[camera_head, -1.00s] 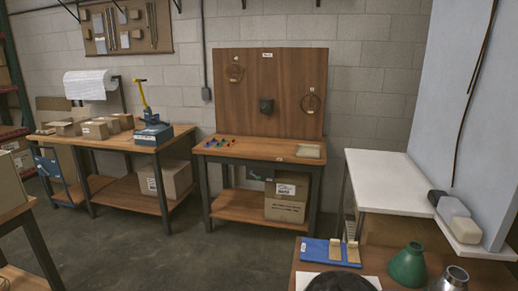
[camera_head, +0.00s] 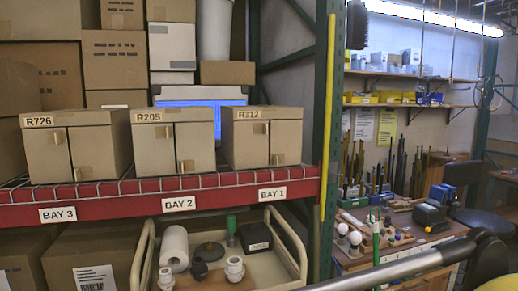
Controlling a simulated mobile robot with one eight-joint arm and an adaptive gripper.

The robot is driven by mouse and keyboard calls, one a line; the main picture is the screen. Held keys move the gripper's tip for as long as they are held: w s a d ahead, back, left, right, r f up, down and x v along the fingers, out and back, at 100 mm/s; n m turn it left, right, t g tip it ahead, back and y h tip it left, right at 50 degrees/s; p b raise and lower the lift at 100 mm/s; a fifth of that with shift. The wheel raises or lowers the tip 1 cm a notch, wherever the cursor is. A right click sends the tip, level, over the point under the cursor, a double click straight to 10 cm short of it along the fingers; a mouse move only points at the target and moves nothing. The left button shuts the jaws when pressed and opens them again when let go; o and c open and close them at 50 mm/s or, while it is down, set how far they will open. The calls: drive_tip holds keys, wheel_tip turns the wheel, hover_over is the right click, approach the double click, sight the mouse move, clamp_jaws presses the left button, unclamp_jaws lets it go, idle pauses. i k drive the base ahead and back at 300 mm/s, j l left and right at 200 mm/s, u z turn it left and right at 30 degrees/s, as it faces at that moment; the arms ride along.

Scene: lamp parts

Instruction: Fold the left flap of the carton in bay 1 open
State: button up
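The carton in bay 1, a brown box marked R312 (camera_head: 287,144), stands on the shelf above the BAY 1 label (camera_head: 272,193). Its front shows two flaps meeting at a vertical seam, and both look shut. The left flap (camera_head: 242,150) lies flat on the left half of the front. Small tan tabs show near the seam, one high and one low. My gripper is not in view.
Similar closed cartons R205 (camera_head: 195,144) and R726 (camera_head: 97,150) stand left of it. A red shelf beam (camera_head: 120,206) runs below, and a yellow-edged upright (camera_head: 328,120) stands to the right. A cart (camera_head: 143,255) with several parts is underneath.

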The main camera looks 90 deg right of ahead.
sight(251, 138)
drive_tip(key=z, duration=3)
